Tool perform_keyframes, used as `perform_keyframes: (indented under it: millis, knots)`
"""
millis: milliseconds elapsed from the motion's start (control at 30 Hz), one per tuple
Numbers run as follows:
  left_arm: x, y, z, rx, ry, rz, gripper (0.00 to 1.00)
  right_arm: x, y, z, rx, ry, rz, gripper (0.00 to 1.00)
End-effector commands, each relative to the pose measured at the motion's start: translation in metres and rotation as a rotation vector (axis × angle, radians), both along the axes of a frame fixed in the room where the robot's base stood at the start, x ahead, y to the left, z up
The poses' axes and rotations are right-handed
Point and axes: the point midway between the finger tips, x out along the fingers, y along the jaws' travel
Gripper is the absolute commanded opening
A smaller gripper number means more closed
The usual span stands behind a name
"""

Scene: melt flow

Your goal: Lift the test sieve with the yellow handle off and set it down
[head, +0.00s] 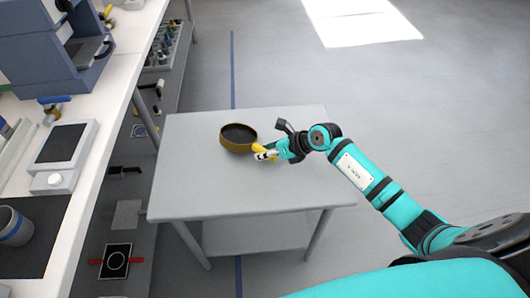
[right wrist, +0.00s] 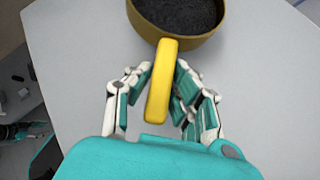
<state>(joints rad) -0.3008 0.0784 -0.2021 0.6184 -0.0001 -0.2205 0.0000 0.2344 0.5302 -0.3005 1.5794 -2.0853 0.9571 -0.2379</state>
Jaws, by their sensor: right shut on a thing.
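The test sieve (head: 238,138) is a round brass-coloured pan with dark grainy material inside and a yellow handle. It appears to sit upright on the grey side table, though a small gap beneath it cannot be ruled out. It also shows at the top of the right wrist view (right wrist: 178,30), partly cut off. My right gripper (head: 265,154) is shut on the yellow handle, and the handle (right wrist: 161,80) stands between its fingers in the right wrist view. My left gripper is not in view.
The grey side table (head: 200,190) is otherwise bare, with free room around the sieve. A white bench (head: 118,70) at the left carries a scale (head: 64,150), a blue-grey machine (head: 60,40) and a grey cup (head: 14,226). Shelved items stand under the bench. Open floor lies to the right.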

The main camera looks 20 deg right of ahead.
Motion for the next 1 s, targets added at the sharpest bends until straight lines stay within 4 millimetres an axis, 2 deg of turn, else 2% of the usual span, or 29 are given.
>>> perform_keyframes:
  millis: [33,200,233,567,667,1000]
  knots:
    - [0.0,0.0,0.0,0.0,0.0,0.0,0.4,0.0,0.0,0.001,0.001,-0.002,-0.001,0.23]
    - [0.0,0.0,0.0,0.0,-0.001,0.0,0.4,0.0,0.0,0.001,0.0,-0.001,0.0,0.45]
    - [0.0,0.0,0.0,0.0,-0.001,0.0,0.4,0.0,0.0,0.001,0.0,-0.001,0.0,0.46]
    - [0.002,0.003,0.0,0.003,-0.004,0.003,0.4,-0.002,-0.003,0.003,-0.002,-0.001,0.001,0.46]
    - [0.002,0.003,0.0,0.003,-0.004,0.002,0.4,-0.009,-0.011,0.012,-0.003,-0.002,-0.002,0.46]
    - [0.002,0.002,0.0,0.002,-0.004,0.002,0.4,-0.046,-0.048,0.059,-0.004,0.0,0.001,0.46]
